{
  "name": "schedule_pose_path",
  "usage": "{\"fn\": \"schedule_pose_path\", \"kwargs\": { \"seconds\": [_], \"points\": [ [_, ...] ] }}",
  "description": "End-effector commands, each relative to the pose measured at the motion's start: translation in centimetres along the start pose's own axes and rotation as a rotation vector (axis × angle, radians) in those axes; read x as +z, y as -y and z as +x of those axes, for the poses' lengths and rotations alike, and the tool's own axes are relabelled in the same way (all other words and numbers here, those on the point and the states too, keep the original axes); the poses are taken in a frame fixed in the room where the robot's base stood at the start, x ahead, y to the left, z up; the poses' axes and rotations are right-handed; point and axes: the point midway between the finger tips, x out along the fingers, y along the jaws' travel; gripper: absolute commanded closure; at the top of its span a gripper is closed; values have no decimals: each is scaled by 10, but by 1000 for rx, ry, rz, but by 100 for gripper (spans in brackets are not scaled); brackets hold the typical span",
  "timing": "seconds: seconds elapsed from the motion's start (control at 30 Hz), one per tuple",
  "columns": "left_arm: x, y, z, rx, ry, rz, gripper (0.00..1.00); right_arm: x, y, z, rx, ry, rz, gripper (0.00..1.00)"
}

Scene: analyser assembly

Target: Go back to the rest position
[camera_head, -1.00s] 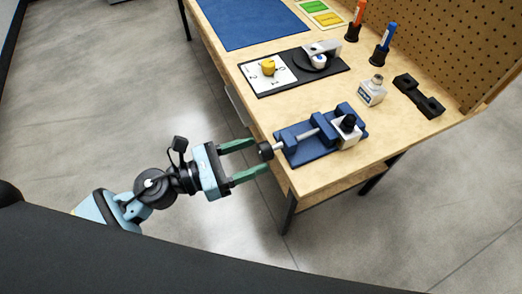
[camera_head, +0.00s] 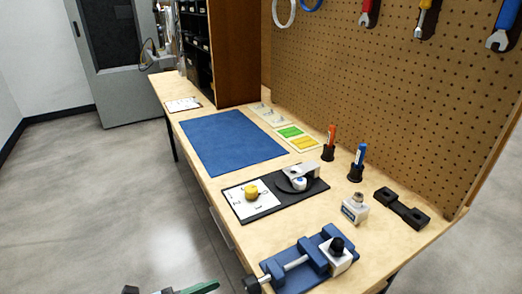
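Only the top of my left gripper (camera_head: 203,287) shows at the bottom edge, with one green finger in sight. The rest is cut off by the frame, so its opening is hidden. It is left of the blue vise (camera_head: 312,252) and apart from the vise's black handle knob (camera_head: 252,285). A white block with a black knob (camera_head: 340,258) sits in the vise at the table's front. My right gripper is not in view.
The wooden table (camera_head: 215,180) carries a blue mat (camera_head: 232,142), a black plate with a yellow knob (camera_head: 251,191), a white bottle (camera_head: 355,208), a black holder (camera_head: 402,208) and two upright pens. A pegboard (camera_head: 400,90) stands behind. The floor at left is clear.

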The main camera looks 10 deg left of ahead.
Motion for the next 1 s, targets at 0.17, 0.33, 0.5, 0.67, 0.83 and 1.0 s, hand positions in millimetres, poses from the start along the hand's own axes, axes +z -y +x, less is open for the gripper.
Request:
{"fn": "schedule_pose_path", "kwargs": {
  "seconds": [0.17,0.33,0.5,0.67,0.83,1.0],
  "points": [
    [-17,2,-8,89,50,-305,41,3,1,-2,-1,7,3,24],
    [-65,3,-38,319,179,-989,41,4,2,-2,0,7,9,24],
    [-137,20,-89,616,375,-1704,41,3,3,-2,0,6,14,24],
    [-206,63,-145,926,632,-2279,41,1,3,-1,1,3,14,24],
    [-253,119,-192,1204,925,-2665,41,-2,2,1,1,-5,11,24],
    [-282,178,-230,-1170,-1003,2334,41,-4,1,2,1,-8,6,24]
  ]
}}
